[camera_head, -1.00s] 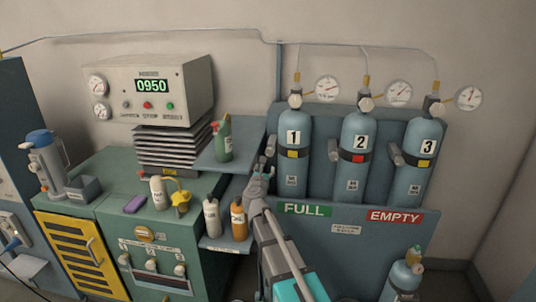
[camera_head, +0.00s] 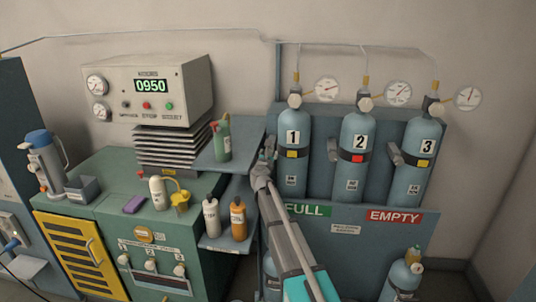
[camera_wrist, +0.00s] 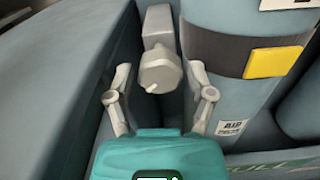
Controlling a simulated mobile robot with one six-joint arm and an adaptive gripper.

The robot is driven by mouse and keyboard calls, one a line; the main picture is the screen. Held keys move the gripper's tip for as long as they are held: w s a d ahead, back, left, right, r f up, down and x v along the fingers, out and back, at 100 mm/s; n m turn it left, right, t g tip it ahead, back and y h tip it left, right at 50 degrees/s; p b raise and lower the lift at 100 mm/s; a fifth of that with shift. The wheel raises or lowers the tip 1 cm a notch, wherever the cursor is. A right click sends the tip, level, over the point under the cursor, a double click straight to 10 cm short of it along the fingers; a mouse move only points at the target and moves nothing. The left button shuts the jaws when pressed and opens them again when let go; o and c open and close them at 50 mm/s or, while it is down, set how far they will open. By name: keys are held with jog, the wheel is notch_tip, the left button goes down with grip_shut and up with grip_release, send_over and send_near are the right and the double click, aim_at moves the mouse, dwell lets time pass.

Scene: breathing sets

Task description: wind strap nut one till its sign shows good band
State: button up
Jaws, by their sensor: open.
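Cylinder 1 (camera_head: 292,176) stands in the rack with a dark strap around it; its sign (camera_head: 292,154) is yellow, and this sign also shows in the wrist view (camera_wrist: 273,62). Strap nut one (camera_wrist: 160,72), a grey knob with a small white pointer, sticks out beside the cylinder on its left. My gripper (camera_head: 267,158) is at that spot. In the wrist view my gripper (camera_wrist: 160,88) is open, with one finger on each side of the nut and gaps between them. In the head view my gripper largely hides the nut.
Cylinder 2 (camera_head: 357,180) has a red strap sign, cylinder 3 (camera_head: 413,182) a yellow one. Their nuts stick out to their left. A side shelf (camera_head: 223,243) with two bottles stands close left of my arm. The rack's side panel (camera_wrist: 60,80) is close on the left.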

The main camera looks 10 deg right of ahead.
jog(key=shift+w+d, duration=0.1)
jog(key=shift+w, duration=0.15)
jog(key=c, duration=0.9)
jog(key=shift+o, duration=0.2)
jog(key=shift+n, duration=0.3)
jog(key=n, duration=0.7)
jog(key=shift+n, duration=0.4)
